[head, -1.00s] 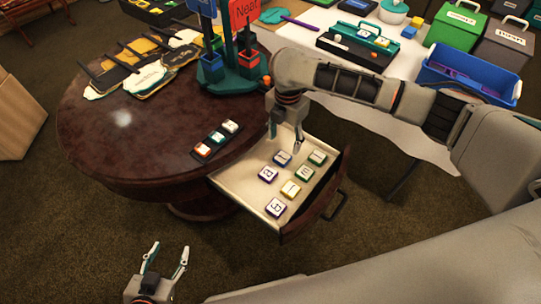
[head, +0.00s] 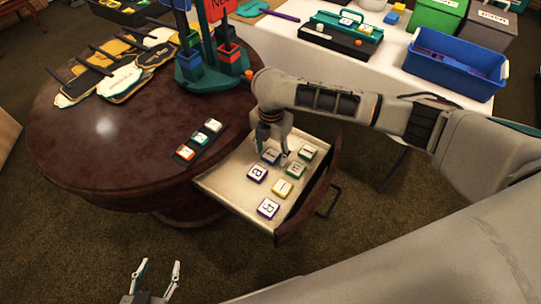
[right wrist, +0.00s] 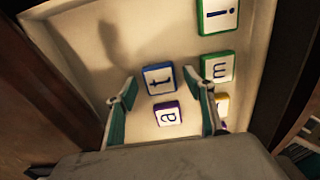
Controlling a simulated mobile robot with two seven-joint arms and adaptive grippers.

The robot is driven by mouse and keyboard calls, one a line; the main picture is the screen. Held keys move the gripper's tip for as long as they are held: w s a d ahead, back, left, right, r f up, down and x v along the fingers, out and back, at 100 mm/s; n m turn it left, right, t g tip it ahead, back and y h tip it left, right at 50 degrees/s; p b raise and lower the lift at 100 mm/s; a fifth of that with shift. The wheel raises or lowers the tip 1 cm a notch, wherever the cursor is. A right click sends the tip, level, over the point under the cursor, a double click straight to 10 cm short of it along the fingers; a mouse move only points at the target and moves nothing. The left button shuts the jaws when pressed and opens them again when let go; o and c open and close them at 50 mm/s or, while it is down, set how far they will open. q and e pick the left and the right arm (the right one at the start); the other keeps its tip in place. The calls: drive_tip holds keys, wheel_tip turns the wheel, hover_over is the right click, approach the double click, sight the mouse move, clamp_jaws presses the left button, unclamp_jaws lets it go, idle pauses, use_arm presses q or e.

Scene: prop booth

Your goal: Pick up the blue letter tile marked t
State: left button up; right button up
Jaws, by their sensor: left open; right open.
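The blue letter tile marked t (head: 270,156) lies flat in the open drawer; it also shows in the right wrist view (right wrist: 158,79). My right gripper (head: 273,153) is over the drawer, open and empty. In the right wrist view its fingers (right wrist: 159,88) are spread on either side of the t tile, which lies between and just beyond them. I cannot tell how high the fingertips are above the drawer floor. My left gripper (head: 159,266) is open and empty at the bottom of the head view, away from the table.
A purple a tile (right wrist: 167,113) lies close to the t tile. Green m (right wrist: 217,68) and i (right wrist: 218,15) tiles and a yellow tile (head: 282,188) lie near. The drawer (head: 222,185) has raised walls. A round table (head: 100,150) stands left.

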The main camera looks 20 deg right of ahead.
drive_tip(key=c, duration=1)
use_arm(q)
drive_tip(key=shift+s+f, duration=0.2)
drive_tip(key=shift+s, duration=0.15)
